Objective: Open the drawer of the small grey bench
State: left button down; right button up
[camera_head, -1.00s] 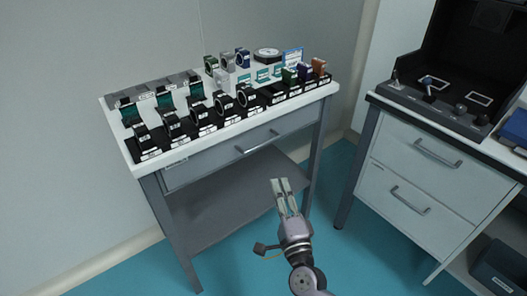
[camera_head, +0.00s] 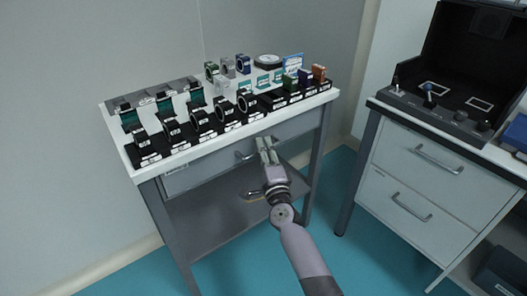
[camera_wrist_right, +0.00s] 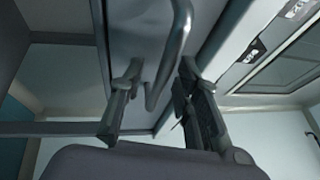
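The small grey bench has a white top (camera_head: 118,112) and a grey drawer front (camera_head: 205,172) that looks closed. The drawer's bar handle (camera_head: 246,154) is partly hidden behind my right gripper (camera_head: 266,143) in the head view. In the right wrist view the handle (camera_wrist_right: 178,45) comes down between the two fingers of my right gripper (camera_wrist_right: 152,85). The fingers are apart, one on each side of the handle, and I cannot tell whether either touches it. My left gripper is not in view.
Optics mounts (camera_head: 203,118) and small parts crowd the bench top. A lower shelf (camera_head: 215,215) spans the bench legs. To the right stands a white cabinet (camera_head: 405,180) with two drawers and a dark open case (camera_head: 455,85) on top. Blue floor is free in front.

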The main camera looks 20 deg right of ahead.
jog(key=shift+c, duration=0.6)
grip_shut()
dwell(0.4)
